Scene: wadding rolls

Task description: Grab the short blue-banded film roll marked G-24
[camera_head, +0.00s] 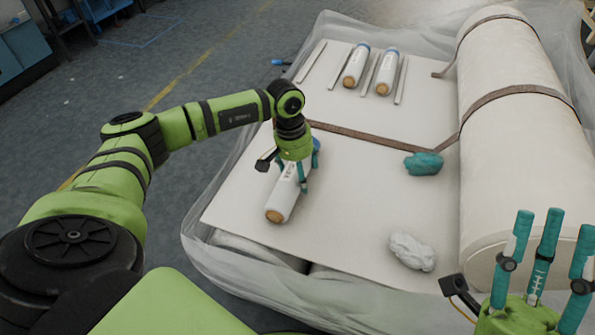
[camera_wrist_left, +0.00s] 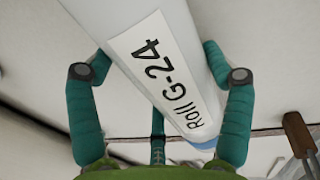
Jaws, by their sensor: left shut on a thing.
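The film roll G-24 (camera_head: 280,208) is a short white cylinder with a brown end core, lying slantwise at the left of the pale board (camera_head: 340,215). In the left wrist view the roll (camera_wrist_left: 165,20) shows its label "Roll G-24" and a blue band at its lower right end. My left gripper (camera_head: 303,172) is shut on it from above, with green-teal fingers on both sides. I cannot tell whether the roll is clear of the board. My right gripper (camera_head: 552,225) is open and empty at the lower right, fingers pointing up.
Two similar blue-banded rolls (camera_head: 356,66) (camera_head: 387,72) lie between thin strips at the back. A large strapped white roll (camera_head: 520,150) fills the right side. A teal cloth (camera_head: 424,163) and a crumpled white wad (camera_head: 412,252) lie on the board. The board's middle is mostly clear.

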